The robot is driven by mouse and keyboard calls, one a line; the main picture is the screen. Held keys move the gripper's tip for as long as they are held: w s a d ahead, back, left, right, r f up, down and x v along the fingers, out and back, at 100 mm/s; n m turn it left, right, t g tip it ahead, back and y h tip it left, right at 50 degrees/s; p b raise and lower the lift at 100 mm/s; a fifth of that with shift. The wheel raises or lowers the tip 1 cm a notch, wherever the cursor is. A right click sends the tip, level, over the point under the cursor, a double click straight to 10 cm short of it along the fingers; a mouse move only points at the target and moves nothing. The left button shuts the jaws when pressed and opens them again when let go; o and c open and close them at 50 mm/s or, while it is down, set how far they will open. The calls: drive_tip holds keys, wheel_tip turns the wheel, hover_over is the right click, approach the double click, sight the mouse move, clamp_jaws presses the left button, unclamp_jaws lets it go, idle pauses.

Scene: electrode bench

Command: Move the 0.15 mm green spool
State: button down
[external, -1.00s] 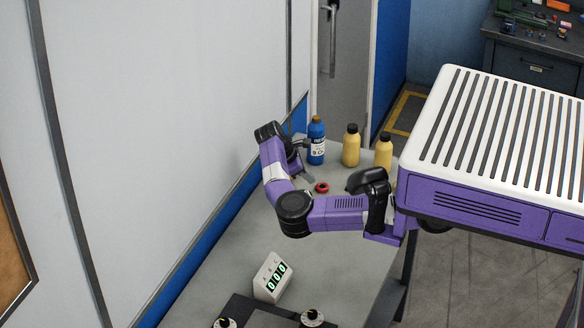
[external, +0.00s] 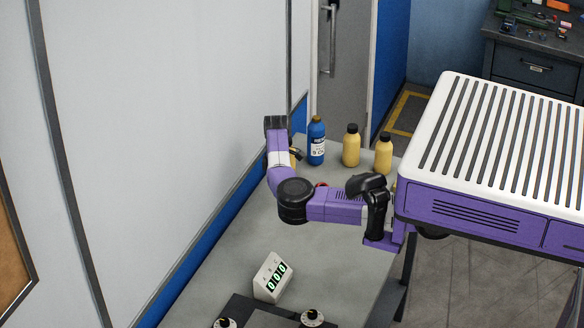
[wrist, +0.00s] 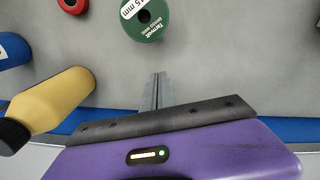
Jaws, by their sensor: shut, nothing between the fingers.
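The green spool (wrist: 146,24) lies at the top middle of the wrist view. Its white label shows "15 mm", the front part cut off. My gripper (wrist: 158,76) is shut and empty, its fingertips just below the spool in that view and apart from it. In the external view I cannot make out the green spool, and my fingers are mostly hidden behind my arm.
A red spool (wrist: 73,4) lies left of the green one; my arm partly covers it in the external view (external: 321,184). A blue bottle (external: 316,143) and two yellow bottles (external: 351,147) stand behind. Another yellow bottle (wrist: 48,100) is near my gripper, by the wall. A display box (external: 271,278) stands in front.

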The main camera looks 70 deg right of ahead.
drive_tip(key=s, duration=0.2)
drive_tip(key=s+d+f, duration=0.1)
drive_tip(key=shift+s, duration=0.15)
drive_tip(key=shift+s+d, duration=0.1)
drive_tip(key=shift+s, duration=0.2)
drive_tip(key=shift+s+d, duration=0.25)
drive_tip(key=shift+s, duration=0.45)
drive_tip(key=shift+s+d, duration=0.2)
drive_tip(key=shift+s, duration=0.45)
